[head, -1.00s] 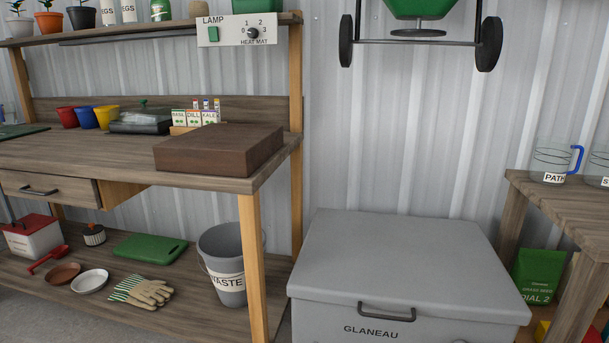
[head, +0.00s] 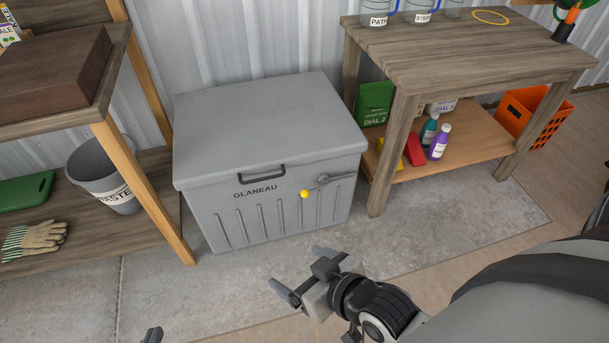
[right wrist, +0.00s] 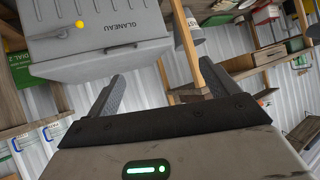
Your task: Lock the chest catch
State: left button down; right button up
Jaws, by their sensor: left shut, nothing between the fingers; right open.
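The grey chest (head: 245,125) stands on the floor in the head view with its lid down. Its front has a dark handle and the word GLANEAU. The catch (head: 330,179) is a grey lever with a yellow knob (head: 304,193), right of the handle and sloping down leftward to the knob. The chest (right wrist: 110,60) and yellow knob (right wrist: 79,24) appear upside down in the right wrist view. My right gripper (head: 294,267) is open and empty, in front of the chest and apart from the catch. Only a tip of my left gripper (head: 152,335) shows at the bottom edge.
A wooden workbench (head: 60,115) with a waste bucket (head: 104,175) on its lower shelf stands left of the chest. A wooden table (head: 455,55) with bottles on its lower shelf stands close on the right. The floor before the chest is clear.

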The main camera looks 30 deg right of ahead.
aim_at(304, 193)
jog(key=k, duration=0.6)
jog(key=u, duration=0.6)
jog(key=i, duration=0.9)
jog(key=z, duration=0.55)
jog(key=i, duration=0.65)
jog(key=z, duration=0.6)
